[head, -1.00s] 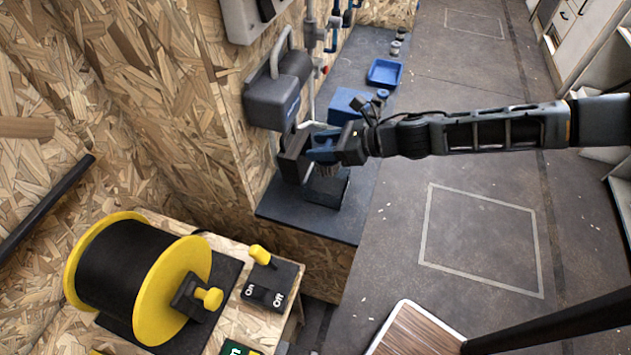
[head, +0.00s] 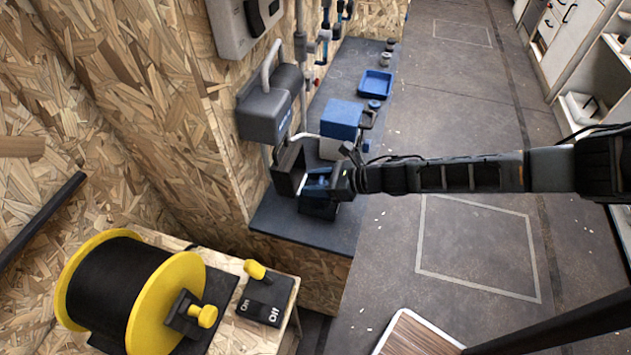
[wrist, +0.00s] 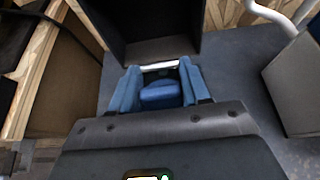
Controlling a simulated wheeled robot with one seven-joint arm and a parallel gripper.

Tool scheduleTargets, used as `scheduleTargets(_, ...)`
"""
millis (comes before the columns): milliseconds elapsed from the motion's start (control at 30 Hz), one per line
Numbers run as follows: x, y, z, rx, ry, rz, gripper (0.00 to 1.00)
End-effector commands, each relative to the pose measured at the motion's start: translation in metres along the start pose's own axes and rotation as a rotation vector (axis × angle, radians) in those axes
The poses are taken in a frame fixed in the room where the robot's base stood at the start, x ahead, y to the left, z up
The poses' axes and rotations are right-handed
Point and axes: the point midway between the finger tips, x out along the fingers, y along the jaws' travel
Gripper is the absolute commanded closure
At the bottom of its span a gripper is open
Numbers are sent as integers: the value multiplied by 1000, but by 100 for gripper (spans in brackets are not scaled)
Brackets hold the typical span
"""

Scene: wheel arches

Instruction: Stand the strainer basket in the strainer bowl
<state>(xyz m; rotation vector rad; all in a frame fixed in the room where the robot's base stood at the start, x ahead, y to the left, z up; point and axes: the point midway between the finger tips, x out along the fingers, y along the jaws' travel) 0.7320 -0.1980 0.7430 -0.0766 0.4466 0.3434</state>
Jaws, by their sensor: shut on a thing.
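My gripper (head: 318,181) has its blue fingers closed around a blue piece (wrist: 160,94), which I take as the top of the strainer basket. The basket's body is hidden beneath the gripper. A dark box (head: 318,209), which looks like the strainer bowl, stands on the grey shelf directly below the gripper. A dark hollow lid-like part (head: 287,168) stands tilted up just left of the fingers and fills the top of the wrist view (wrist: 140,35). I cannot tell how deep the basket sits in the bowl.
A blue-and-white box (head: 340,122) stands close behind the gripper, with a blue tray (head: 375,83) farther back on the shelf (head: 275,215). A grey wall unit (head: 265,112) with a handle hangs to the left. A yellow cable reel (head: 165,300) stands at front left.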

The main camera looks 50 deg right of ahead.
Motion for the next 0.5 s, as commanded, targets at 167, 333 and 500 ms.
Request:
scheduleTargets(167, 1, 0, -2, 0, 0, 0, 49)
scheduleTargets(333, 1, 0, -2, 0, 0, 0, 33)
scheduleTargets(500, 1, 0, -2, 0, 0, 0, 28)
